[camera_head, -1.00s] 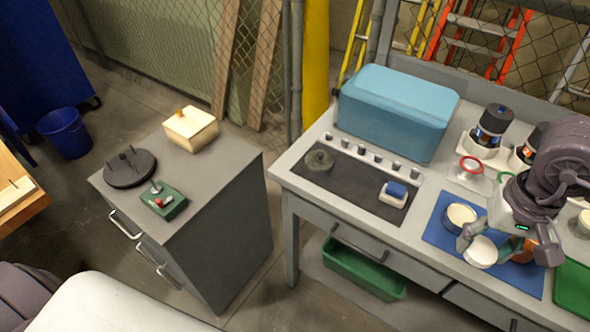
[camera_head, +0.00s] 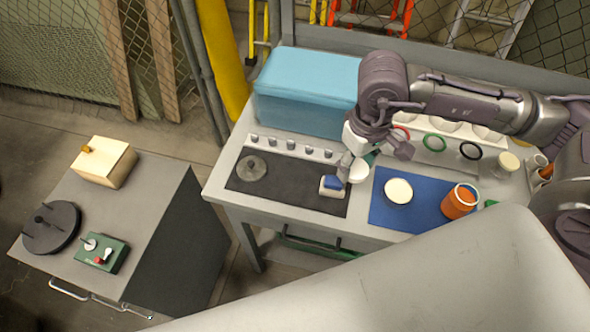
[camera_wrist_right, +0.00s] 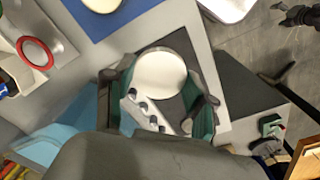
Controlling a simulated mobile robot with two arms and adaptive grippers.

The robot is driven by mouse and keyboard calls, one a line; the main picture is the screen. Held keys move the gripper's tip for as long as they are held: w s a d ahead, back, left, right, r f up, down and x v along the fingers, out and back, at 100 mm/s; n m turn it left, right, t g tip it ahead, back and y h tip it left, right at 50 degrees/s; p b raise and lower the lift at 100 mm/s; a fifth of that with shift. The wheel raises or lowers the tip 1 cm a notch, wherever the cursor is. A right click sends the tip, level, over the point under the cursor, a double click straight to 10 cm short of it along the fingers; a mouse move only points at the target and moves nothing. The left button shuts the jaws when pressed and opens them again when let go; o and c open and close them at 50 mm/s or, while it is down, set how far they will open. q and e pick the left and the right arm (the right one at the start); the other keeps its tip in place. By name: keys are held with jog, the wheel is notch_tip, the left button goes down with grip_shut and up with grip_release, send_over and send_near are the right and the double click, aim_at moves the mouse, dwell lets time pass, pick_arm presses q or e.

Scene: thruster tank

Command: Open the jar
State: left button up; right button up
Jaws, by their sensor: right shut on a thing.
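My right gripper (camera_head: 356,158) is shut on a white round lid-like piece (camera_head: 359,173). It holds the piece near the right edge of the black mat (camera_head: 300,193), beside a small blue-topped block (camera_head: 333,184). In the right wrist view the white disc (camera_wrist_right: 160,74) sits between my two fingers (camera_wrist_right: 160,92). A round container with a cream top (camera_head: 398,190) stands on the blue mat (camera_head: 385,215). An orange jar with a pale rim (camera_head: 460,202) stands at that mat's right side. I cannot tell which container the piece belongs to. My left gripper is not in view.
A blue box (camera_head: 305,95) stands at the back of the grey bench, behind a row of small metal pieces. A dark round part (camera_head: 252,168) lies on the black mat. Colored rings (camera_head: 434,142) lie at the back right. A grey cabinet (camera_head: 160,215) stands left, across a floor gap.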

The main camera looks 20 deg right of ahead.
jog(key=w+a+f, duration=0.1)
jog(key=w+a+f+p, duration=0.1)
jog(key=w+a, duration=0.1)
jog(key=shift+f, duration=0.1)
jog(key=p, duration=0.3)
send_over(302, 182)
jog(key=f, duration=0.4)
jog(key=shift+s+d, duration=0.25)
jog(key=shift+d, duration=0.05)
jog(key=shift+w+a+f, duration=0.2)
jog(key=shift+f, duration=0.05)
jog(key=shift+a+f, duration=0.1)
jog(key=shift+f, duration=0.15)
notch_tip(302, 182, down, 3)
jog(key=shift+f+p, duration=0.1)
jog(key=shift+p, duration=0.6)
jog(key=shift+f, duration=0.25)
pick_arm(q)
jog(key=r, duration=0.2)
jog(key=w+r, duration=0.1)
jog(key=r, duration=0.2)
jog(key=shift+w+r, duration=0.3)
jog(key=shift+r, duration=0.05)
pick_arm(e)
jog(key=shift+w+f, duration=0.1)
